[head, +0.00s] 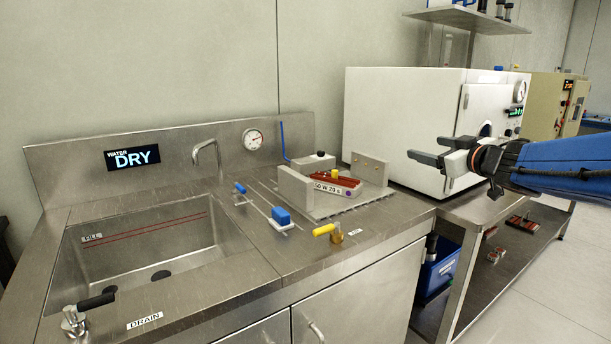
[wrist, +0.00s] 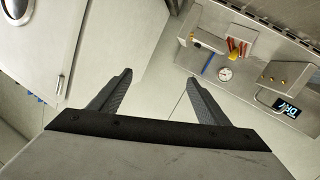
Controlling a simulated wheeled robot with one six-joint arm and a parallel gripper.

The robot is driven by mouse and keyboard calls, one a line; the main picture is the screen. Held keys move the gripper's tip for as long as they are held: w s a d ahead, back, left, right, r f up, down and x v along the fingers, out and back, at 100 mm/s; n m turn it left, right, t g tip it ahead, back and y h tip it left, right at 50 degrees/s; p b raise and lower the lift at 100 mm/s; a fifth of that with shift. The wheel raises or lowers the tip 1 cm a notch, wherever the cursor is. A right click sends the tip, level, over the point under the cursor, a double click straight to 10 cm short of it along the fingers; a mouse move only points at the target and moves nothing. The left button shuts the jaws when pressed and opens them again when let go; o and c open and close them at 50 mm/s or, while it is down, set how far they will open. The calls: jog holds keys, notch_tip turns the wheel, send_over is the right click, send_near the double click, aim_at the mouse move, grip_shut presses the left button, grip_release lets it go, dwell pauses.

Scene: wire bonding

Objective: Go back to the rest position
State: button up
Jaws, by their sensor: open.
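My gripper (head: 431,157) is at the right of the head view, held in the air in front of the white oven-like cabinet (head: 400,115). Its two dark fingers are apart with nothing between them. My blue-sleeved arm reaches in from the right edge of the head view. No marker of a rest position shows.
A steel sink bench (head: 270,270) stands at left, with a fixture holding a red-and-white part (head: 337,183), blue clamps (head: 282,216) and a yellow-handled valve (head: 324,229). A low shelf (head: 520,265) and blue bin (head: 437,270) are below my gripper. Open floor lies at lower right.

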jog(key=s+d+f+m+g+h, duration=0.25)
jog(key=s+f+m+h, duration=0.2)
jog(key=s, duration=0.25)
jog(key=s+d+f+m+g+h, duration=0.1)
jog(key=s+d+f+m+h, duration=0.3)
jog(key=s, duration=0.4)
jog(key=s+a+f+n+g+y, duration=0.1)
jog(key=s+a+f+g, duration=0.3)
jog(key=s+f, duration=0.5)
jog(key=s+a+f+n+g+y, duration=0.1)
jog(key=s+a+f+g+y, duration=0.2)
jog(key=s+a+f, duration=0.3)
jog(key=s+f+g, duration=0.1)
jog(key=s+f, duration=0.3)
jog(key=s, duration=0.4)
jog(key=shift+a, duration=0.35)
jog(key=shift+w+r, duration=0.1)
